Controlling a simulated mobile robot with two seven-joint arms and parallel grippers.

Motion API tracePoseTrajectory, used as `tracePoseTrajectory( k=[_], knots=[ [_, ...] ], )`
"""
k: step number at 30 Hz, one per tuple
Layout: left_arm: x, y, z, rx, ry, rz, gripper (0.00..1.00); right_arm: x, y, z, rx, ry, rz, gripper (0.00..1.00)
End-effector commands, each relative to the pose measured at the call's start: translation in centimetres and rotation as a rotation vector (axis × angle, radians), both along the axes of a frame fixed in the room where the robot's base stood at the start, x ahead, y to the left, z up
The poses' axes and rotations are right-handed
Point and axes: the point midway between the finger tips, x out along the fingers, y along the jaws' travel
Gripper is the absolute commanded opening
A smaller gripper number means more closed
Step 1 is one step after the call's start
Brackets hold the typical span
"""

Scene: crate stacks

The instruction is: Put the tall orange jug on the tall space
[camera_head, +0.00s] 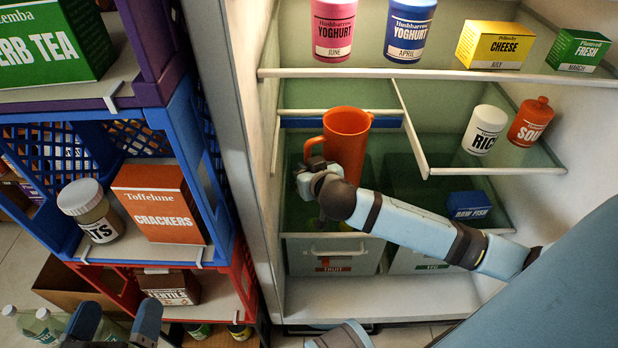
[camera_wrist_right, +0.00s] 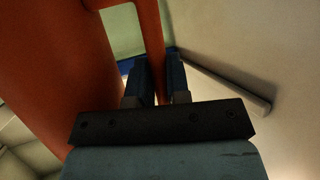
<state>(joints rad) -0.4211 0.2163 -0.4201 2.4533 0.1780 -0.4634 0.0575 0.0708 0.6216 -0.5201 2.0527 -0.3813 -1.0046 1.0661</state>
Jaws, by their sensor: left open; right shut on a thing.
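The tall orange jug (camera_head: 346,142) is upright in the left part of the open fridge, in front of or within the tall space (camera_head: 296,200) beside the short shelf. I cannot tell whether its base touches anything, as my right arm hides it. My right gripper (camera_head: 308,172) is shut on the jug's handle; in the right wrist view the handle (camera_wrist_right: 150,40) runs between the fingers (camera_wrist_right: 155,82), with the jug's body (camera_wrist_right: 50,70) to the left. My left gripper (camera_head: 115,326) is open and empty at the bottom left, before the crates.
The short shelf (camera_head: 480,171) at right bears a rice jar (camera_head: 484,130) and a soup jar (camera_head: 530,122). Above is a full shelf (camera_head: 420,73) with yoghurts and boxes. A raw fish box (camera_head: 468,205) and drawers (camera_head: 335,257) are below. Stacked crates (camera_head: 185,130) stand left.

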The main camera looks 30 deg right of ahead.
Motion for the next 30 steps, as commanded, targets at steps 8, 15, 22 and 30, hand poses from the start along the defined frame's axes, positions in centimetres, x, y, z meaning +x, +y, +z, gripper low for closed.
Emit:
tracePoseTrajectory(
  k=[8, 15, 22, 30],
  knots=[
    [-0.1, -0.1, -1.3, 0.021, 0.036, -0.014, 0.98, 0.1, 0.0, -1.7, 0.000, -0.005, 0.001, 0.00],
    [-0.1, -0.1, -1.4, 0.022, 0.037, -0.014, 0.98, 0.1, 0.0, -1.9, -0.001, -0.004, 0.000, 0.00],
    [-0.1, -0.1, -1.5, 0.023, 0.039, -0.015, 0.98, 0.0, 0.0, -2.1, 0.001, 0.000, 0.000, 0.42],
    [-0.1, -0.1, -1.3, 0.022, 0.038, -0.014, 0.98, 0.0, 0.0, -1.7, 0.000, -0.001, 0.001, 0.42]
  ],
)
